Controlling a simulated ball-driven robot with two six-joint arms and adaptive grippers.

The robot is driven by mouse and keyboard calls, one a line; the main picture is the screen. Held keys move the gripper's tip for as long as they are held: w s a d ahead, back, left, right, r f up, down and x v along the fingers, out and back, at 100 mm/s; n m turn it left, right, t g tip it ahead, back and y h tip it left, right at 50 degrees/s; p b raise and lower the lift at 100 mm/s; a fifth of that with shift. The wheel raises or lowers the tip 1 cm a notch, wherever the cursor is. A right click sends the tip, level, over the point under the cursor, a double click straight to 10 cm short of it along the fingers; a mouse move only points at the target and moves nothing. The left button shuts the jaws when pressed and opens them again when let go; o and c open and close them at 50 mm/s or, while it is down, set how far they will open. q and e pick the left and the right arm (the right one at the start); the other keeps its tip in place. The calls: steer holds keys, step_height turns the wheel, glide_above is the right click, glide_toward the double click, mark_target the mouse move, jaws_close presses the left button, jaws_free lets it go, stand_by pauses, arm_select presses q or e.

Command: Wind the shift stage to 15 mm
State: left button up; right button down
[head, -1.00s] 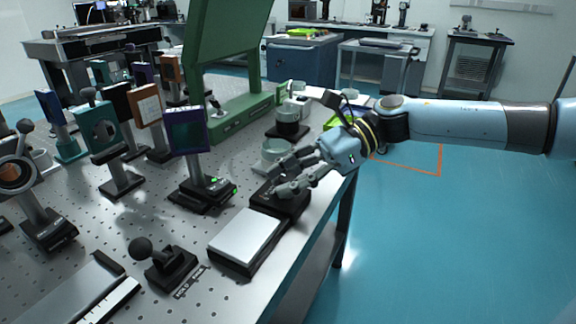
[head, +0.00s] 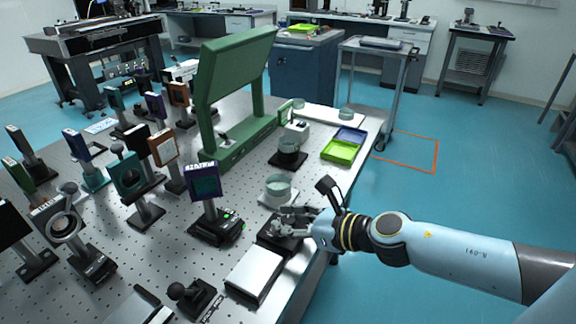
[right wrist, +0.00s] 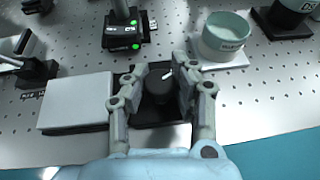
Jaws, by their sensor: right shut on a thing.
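A round black knob (right wrist: 160,84) with a white mark sits on a black base, beside a flat pale plate (right wrist: 75,101). In the head view the plate (head: 256,272) lies at the table's front right edge. My right gripper (head: 292,222) reaches the black base from the right and hides the knob there. In the right wrist view its fingers (right wrist: 158,80) are shut on the knob, one on each side. A black unit with green lights (right wrist: 123,38) stands behind and carries a purple-framed plate (head: 206,185). Its readout is too small to read. My left gripper is not in view.
A pale green dish (right wrist: 226,34) on a white base stands close to my right fingers. Several optic mounts crowd the left of the perforated table. A green frame (head: 235,95) and a lime tray (head: 341,151) stand farther back. Floor is open at right.

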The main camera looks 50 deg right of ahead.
steer(key=m+h+p, duration=0.2)
steer(key=m+h, duration=0.1)
steer(key=shift+a+r+h+p, duration=0.1)
steer(key=shift+r+h+p, duration=0.05)
steer(key=shift+h+p, duration=0.2)
steer(key=m+h+p, duration=0.1)
steer(key=m+h, duration=0.1)
steer(key=h, duration=0.1)
steer(key=shift+m+g, duration=0.3)
steer(key=shift+m, duration=0.1)
steer(key=m+h, duration=0.1)
steer(key=m+g+h, duration=0.1)
steer(key=shift+f+h, duration=0.2)
steer(key=shift+h, duration=0.15)
steer(key=shift+m+g+h, duration=1)
steer(key=shift+m+h, duration=0.1)
steer(key=shift+m, duration=0.4)
steer(key=shift+h, duration=0.3)
steer(key=c, duration=1)
jaws_free()
